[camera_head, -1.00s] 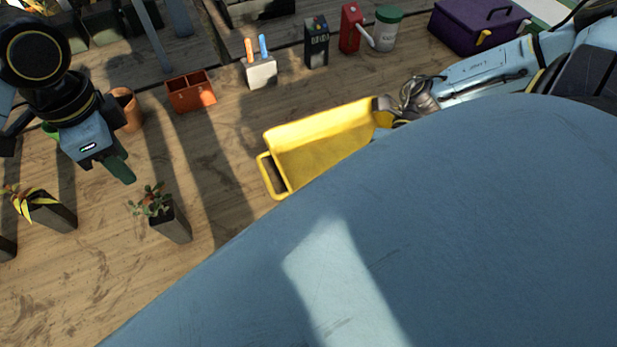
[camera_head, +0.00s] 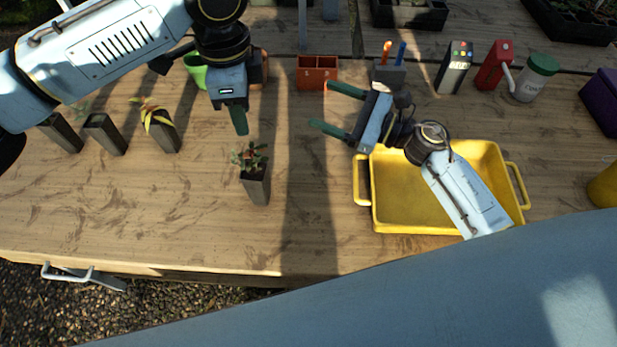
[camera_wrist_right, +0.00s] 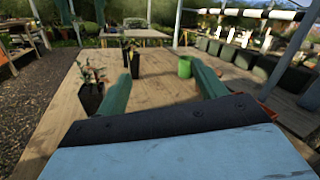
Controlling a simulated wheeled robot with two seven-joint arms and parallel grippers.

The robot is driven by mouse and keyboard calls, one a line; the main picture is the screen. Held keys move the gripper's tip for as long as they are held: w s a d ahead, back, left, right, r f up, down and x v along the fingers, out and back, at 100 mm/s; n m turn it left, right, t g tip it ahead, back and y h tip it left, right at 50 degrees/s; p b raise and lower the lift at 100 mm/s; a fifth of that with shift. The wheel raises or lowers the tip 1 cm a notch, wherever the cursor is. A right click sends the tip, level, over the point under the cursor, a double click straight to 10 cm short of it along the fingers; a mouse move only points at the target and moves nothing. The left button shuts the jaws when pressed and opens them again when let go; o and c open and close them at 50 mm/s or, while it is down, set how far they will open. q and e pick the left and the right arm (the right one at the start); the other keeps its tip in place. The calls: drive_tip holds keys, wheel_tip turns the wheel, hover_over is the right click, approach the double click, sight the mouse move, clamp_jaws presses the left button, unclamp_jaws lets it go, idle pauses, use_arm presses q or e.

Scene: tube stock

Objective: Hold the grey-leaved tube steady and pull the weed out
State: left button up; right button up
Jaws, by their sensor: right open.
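A dark square tube (camera_head: 256,187) with a leafy green and reddish plant (camera_head: 249,156) stands upright mid-table. It seems to be the tube at left in the right wrist view (camera_wrist_right: 92,98). I cannot tell grey leaves from weed in it. Other dark tubes (camera_head: 105,134) stand further left, one with a yellow-leaved plant (camera_head: 153,113). My left gripper (camera_head: 239,130) is just above and behind the mid-table plant, apparently not touching. Its green fingers overlap, so the gap is hidden. My right gripper (camera_head: 318,104) is open and empty, right of the plant, fingers pointing left.
A yellow tray (camera_head: 362,200) lies under my right forearm. Behind are an orange divided box (camera_head: 317,70), a green pot (camera_head: 195,70), a dark box (camera_head: 454,66), a red can (camera_head: 493,65) and a green-lidded tub (camera_head: 536,78). Bare table lies in front of the plant.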

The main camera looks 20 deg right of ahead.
drive_tip(key=w+a+r+m+t+h, duration=0.1)
drive_tip(key=w+m+t, duration=0.1)
drive_tip(key=w+t, duration=0.1)
drive_tip(key=n+g+y, duration=0.2)
drive_tip(key=g, duration=0.6)
approach(250, 174)
drive_tip(key=x, duration=0.3)
drive_tip(key=f+x, duration=0.1)
drive_tip(key=x, duration=0.3)
drive_tip(key=w+x, duration=0.1)
drive_tip(key=x, duration=0.2)
drive_tip(key=shift+w+f, duration=0.1)
drive_tip(key=shift+f, duration=0.3)
